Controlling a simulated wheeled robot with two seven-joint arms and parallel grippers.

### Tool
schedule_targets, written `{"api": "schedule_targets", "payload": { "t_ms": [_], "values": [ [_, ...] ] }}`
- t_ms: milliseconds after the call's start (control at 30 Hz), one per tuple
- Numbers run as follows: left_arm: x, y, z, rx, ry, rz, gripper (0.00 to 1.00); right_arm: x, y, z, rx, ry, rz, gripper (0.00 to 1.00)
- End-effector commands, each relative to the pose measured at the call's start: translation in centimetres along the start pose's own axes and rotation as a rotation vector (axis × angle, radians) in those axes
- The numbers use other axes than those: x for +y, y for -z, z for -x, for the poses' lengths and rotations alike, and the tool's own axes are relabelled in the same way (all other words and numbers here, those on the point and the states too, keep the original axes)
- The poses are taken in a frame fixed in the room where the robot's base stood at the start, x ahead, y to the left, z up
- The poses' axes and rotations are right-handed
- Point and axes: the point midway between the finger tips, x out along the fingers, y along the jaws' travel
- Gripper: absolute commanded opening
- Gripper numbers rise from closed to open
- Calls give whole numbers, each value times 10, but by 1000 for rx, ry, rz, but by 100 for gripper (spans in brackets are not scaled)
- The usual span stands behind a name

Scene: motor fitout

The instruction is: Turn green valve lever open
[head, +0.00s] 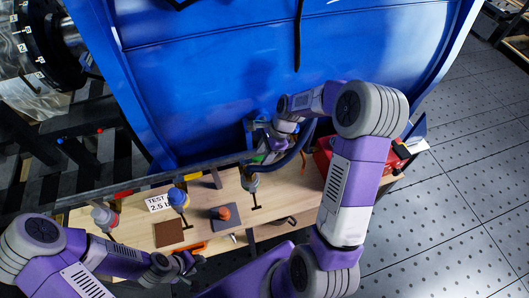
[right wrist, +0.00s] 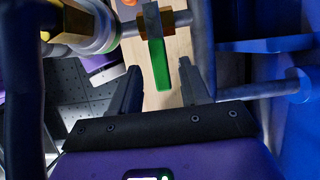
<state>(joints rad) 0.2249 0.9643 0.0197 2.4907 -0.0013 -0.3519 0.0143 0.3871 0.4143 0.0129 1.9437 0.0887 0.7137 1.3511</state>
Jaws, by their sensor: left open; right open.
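The green valve lever (right wrist: 160,64) shows in the right wrist view, hanging down from a brass valve body (right wrist: 165,20) on a grey pipe. My right gripper (right wrist: 160,84) is open, with one finger on each side of the lever's lower end and visible gaps to both. In the head view, my right gripper (head: 268,150) is at the pipework below the blue housing, mostly hidden by its own wrist; only a small green patch shows there. My left gripper (head: 188,264) is open and empty at the front left of the wooden bench.
The wooden bench (head: 285,197) carries a blue-topped fitting (head: 178,197), an orange knob (head: 221,212) on a dark plate, a brown square (head: 169,233) and a "TEST" card (head: 157,203). A red box (head: 322,158) stands right. The large blue housing (head: 230,80) closes off the back.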

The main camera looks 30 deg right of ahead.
Motion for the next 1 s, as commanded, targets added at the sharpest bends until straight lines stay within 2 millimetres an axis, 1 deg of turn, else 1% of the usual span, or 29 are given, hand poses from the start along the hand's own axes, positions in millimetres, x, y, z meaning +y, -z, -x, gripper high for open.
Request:
{"api": "schedule_targets", "payload": {
  "t_ms": [133,433,767,1000],
  "values": [
    [0,0,0,0,0,0,43,0,0,0,0,0,0,46],
    [0,0,0,0,0,0,43,0,0,0,0,0,1,0],
    [0,0,0,0,0,0,43,0,0,1,0,-1,3,0],
    [2,0,5,0,0,0,43,-4,-1,1,0,-22,52,0]
  ]
}}
